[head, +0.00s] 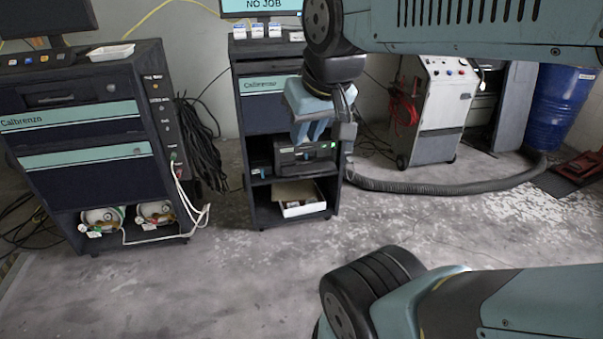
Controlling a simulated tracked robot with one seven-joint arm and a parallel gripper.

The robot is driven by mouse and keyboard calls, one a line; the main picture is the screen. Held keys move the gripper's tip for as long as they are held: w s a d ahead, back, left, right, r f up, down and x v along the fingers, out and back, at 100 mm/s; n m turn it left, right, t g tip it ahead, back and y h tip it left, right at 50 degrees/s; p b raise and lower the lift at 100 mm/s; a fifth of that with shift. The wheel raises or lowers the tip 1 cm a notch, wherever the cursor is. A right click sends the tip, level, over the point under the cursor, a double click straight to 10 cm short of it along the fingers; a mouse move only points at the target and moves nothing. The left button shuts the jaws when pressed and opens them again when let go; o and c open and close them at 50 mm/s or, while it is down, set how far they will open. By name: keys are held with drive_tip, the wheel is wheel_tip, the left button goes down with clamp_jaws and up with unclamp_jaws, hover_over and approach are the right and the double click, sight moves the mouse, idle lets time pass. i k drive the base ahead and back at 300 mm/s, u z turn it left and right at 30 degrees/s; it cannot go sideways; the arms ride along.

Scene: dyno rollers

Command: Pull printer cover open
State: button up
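A dark printer (306,168) sits on the middle shelf of the narrow black Calibrenzo cabinet (242,152) near the picture's centre. A small green light shows at the right of its front. The cover cannot be clearly told apart from the rest of the dark body. My gripper (311,136), with light blue fingers, points down in front of the cabinet, at the printer's upper front. It hides part of the printer's top. Whether the fingers touch the printer is too small to tell. The gap between the fingers cannot be judged, and I see nothing clearly held.
An open carton (298,198) lies on the shelf below. A wider cabinet (90,140) stands at left with cables beside it. A white-grey wheeled machine (440,108), a floor hose (450,187) and a blue barrel (558,105) are at right.

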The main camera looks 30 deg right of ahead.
sight(288, 171)
drive_tip(key=i, duration=0.95)
